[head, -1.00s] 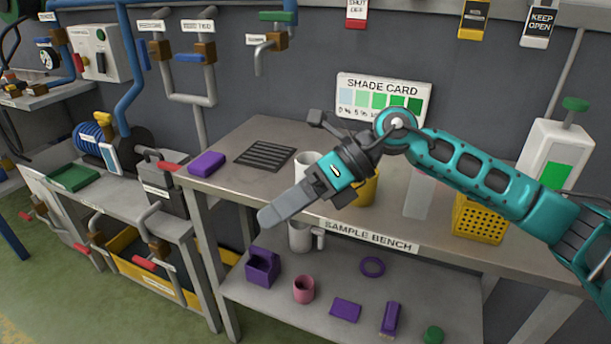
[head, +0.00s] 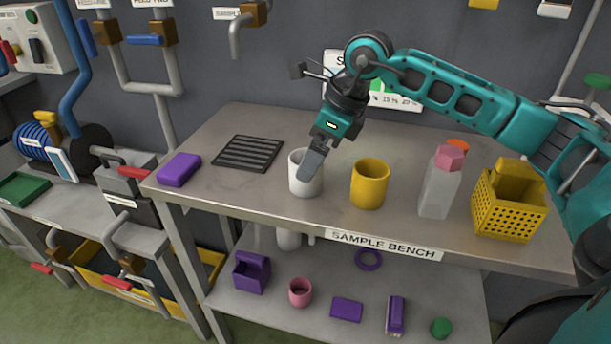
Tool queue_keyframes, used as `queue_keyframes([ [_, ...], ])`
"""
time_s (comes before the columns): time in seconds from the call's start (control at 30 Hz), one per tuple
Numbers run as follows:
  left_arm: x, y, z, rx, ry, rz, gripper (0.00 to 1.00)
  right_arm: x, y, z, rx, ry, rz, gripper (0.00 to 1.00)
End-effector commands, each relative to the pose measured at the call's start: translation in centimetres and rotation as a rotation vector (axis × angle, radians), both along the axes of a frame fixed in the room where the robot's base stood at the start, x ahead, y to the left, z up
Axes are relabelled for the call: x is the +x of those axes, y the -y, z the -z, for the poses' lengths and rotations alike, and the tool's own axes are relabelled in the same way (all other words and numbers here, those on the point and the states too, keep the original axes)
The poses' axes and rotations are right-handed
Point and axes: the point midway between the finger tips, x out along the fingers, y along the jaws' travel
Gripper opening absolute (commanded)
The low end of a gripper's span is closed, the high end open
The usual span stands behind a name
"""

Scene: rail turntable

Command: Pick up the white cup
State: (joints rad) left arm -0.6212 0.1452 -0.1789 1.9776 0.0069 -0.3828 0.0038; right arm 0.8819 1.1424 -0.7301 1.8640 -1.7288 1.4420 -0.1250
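The white cup (head: 304,188) stands upright on the top of the sample bench (head: 225,190), left of a yellow cup (head: 369,186). My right gripper (head: 312,165) points down at the white cup. Its finger covers part of the cup's rim and right side. I see the fingers edge-on, so I cannot tell whether they are open or shut, or whether they touch the cup. My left gripper is not in view.
A black rack (head: 248,153) and a purple block (head: 179,169) lie to the left. Another white mug (head: 289,239) and a pink cup (head: 300,292) are on the lower shelf.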

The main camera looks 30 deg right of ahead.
Motion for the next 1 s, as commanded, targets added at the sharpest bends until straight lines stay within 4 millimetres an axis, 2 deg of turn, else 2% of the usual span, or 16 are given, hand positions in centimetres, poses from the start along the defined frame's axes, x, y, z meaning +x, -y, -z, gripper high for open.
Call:
queue_keyframes([
  [0.27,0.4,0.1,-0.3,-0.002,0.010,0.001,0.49,0.6,-0.5,1.7,0.001,-0.002,-0.001,0.99],
  [0.53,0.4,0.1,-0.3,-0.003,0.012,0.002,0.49,2.0,-1.3,5.2,0.001,-0.002,-0.001,0.99],
  [0.77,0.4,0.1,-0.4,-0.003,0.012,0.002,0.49,2.1,-1.4,5.5,0.001,-0.001,0.000,0.99],
  [1.0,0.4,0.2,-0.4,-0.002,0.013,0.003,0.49,2.1,-1.4,5.4,0.001,-0.001,0.000,0.78],
])
